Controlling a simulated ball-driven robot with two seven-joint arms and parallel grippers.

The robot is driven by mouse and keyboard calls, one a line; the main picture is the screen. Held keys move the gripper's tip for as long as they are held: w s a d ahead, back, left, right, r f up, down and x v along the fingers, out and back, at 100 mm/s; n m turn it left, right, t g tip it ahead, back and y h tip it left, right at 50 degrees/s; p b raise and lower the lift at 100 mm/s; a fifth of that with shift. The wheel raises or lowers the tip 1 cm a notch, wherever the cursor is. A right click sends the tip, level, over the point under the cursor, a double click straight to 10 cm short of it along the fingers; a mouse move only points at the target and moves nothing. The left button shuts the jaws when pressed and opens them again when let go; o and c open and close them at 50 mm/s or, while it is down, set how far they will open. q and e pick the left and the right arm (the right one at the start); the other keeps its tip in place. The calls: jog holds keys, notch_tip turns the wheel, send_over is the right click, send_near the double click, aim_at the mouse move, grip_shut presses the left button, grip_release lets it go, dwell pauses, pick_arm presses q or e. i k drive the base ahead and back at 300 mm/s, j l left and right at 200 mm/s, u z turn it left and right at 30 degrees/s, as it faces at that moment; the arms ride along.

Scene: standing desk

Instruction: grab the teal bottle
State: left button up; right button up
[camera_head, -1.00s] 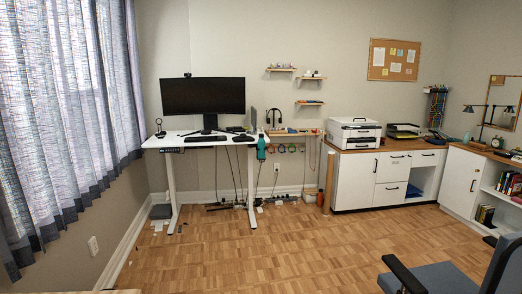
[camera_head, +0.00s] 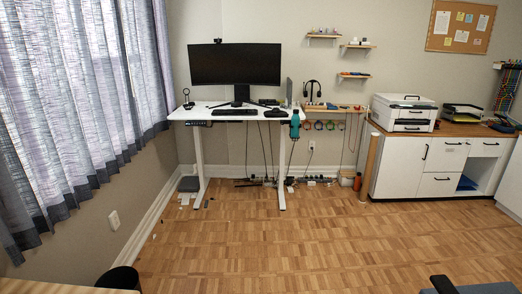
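The teal bottle (camera_head: 295,124) is upright at the right end of the white standing desk (camera_head: 230,115), by the front right edge. It looks small from here, and I cannot tell whether it hangs at the edge or is held in a holder there. Neither of my grippers shows in the head view.
The wooden parquet floor (camera_head: 270,240) between me and the desk is clear. A wooden surface (camera_head: 60,287) and a dark round thing (camera_head: 118,279) are at the lower left. A chair (camera_head: 470,287) is at the lower right. A white cabinet (camera_head: 405,165) stands right of the desk.

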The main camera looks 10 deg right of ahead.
aim_at(295, 117)
jog(key=i+l+z, duration=0.35)
jog(key=i, duration=0.4)
jog(key=i+z, duration=0.4)
jog(key=i, duration=0.35)
